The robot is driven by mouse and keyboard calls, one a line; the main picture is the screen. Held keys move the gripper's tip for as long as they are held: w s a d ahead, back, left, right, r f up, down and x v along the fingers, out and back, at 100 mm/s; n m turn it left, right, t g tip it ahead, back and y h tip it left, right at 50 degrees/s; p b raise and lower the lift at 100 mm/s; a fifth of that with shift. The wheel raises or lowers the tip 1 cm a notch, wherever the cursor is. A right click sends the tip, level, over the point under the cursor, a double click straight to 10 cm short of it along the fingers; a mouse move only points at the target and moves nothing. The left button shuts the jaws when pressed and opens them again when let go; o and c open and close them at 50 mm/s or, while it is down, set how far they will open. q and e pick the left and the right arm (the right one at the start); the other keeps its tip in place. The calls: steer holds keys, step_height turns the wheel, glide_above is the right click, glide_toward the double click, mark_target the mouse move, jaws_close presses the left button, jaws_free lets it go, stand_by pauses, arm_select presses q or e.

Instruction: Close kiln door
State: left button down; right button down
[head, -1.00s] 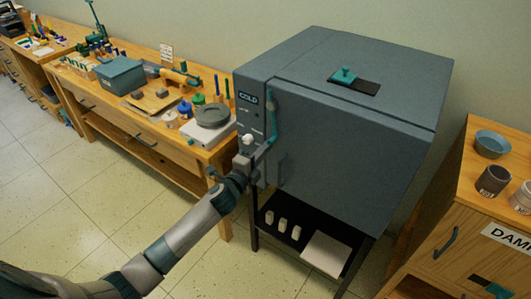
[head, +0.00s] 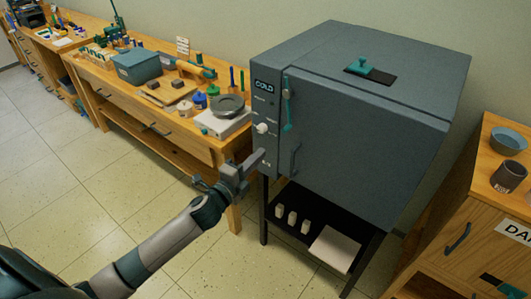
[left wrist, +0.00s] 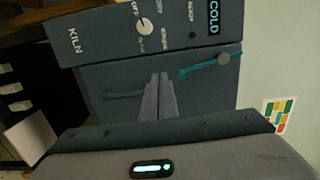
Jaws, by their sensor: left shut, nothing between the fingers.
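The kiln (head: 380,135) is a grey-blue box on a dark stand. Its front door (head: 335,160) lies flush with the body, with no gap visible. A teal latch lever (head: 288,115) hangs down from its pivot on the door's left edge; it also shows in the left wrist view (left wrist: 203,66). A dark door handle (head: 296,158) sits to the right below it and also shows in the left wrist view (left wrist: 125,95). My left gripper (head: 260,158) is shut and empty, in front of the lower control panel, left of the handle. My right gripper is out of view.
A workbench (head: 140,115) with tools and a teal bin stands left of the kiln. A wooden cabinet (head: 480,220) with bowls stands at right. White posts and a pale slab (head: 335,248) lie on the shelf under the kiln. The floor in front is clear.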

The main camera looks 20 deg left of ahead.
arm_select(q)
steer(key=shift+s+a, duration=0.25)
steer(key=shift+s, duration=0.7)
steer(key=s+a+f+n+g+y+b, duration=0.1)
steer(key=s+a+f+n+g+y, duration=0.2)
steer(key=f, duration=1.3)
steer(key=s+a+f+n+g, duration=0.25)
steer(key=s+f+n, duration=0.2)
steer(key=f, duration=1.15)
steer(key=s+f+n+g, duration=0.3)
steer(key=s+f, duration=0.7)
steer(key=f, duration=0.3)
steer(key=s+d+f+n+g, duration=0.2)
steer(key=s+f, duration=0.5)
steer(key=s, duration=0.6)
steer(key=s+d+f+n+g+b, duration=0.1)
steer(key=s+d+f+n+g, duration=0.1)
steer(key=s+f, duration=0.5)
steer(key=s+d+f+n+g, duration=0.3)
steer(key=s+d+f+g, duration=0.1)
steer(key=s, duration=1.5)
step_height(320, 180, down, 3)
steer(key=shift+d+r, duration=0.1)
steer(key=shift+d, duration=0.5)
